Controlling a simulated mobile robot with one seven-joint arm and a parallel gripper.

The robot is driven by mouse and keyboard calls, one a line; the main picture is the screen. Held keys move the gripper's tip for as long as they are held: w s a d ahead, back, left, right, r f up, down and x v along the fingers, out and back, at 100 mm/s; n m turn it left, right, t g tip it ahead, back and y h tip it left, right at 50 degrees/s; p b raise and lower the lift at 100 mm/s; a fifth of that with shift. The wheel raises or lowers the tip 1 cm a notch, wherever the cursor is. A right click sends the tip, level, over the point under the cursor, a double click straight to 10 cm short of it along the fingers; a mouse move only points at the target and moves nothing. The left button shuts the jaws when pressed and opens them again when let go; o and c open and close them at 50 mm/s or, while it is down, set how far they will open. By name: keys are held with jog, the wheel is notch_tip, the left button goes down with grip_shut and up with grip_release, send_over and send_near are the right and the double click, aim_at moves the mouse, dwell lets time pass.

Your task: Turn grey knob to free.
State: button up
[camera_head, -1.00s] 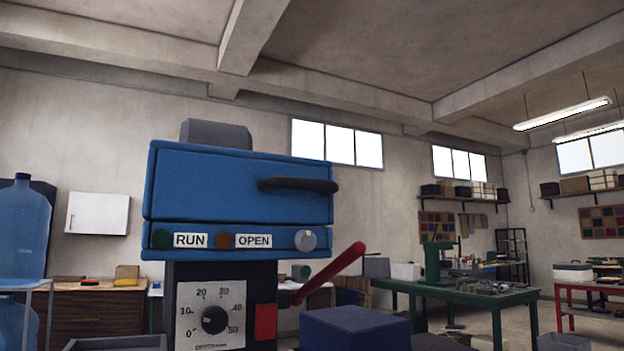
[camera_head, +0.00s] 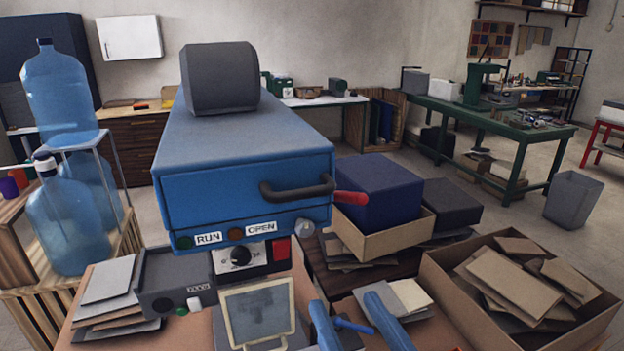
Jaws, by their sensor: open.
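The grey knob (camera_head: 304,227) is a small round pale-grey knob at the right end of the lower front strip of a blue machine (camera_head: 240,190). It sits right of the OPEN label (camera_head: 262,228) and below the dark curved handle (camera_head: 297,188). No pointer or free mark can be made out on it. The RUN label (camera_head: 208,239) is further left on the same strip. My gripper cannot be made out in the view, and nothing touches the knob.
A red lever (camera_head: 350,197) sticks out right of the machine. A black dial (camera_head: 241,255) is below the strip. A small screen (camera_head: 260,313) and blue rod-like parts (camera_head: 388,320) stand in front. Boxes (camera_head: 375,195) crowd the right; water bottles (camera_head: 60,95) stand left.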

aim_at(306, 232)
jog(key=x, duration=0.3)
jog(key=p+x, duration=0.1)
jog(key=x, duration=0.3)
jog(key=r+x, duration=0.1)
jog(key=x, duration=0.3)
jog(key=shift+s+a, duration=0.1)
jog(key=shift+a, duration=0.1)
jog(key=shift+p+x, duration=0.4)
jog(key=shift+x, duration=0.45)
jog(key=shift+f, duration=0.1)
grip_shut()
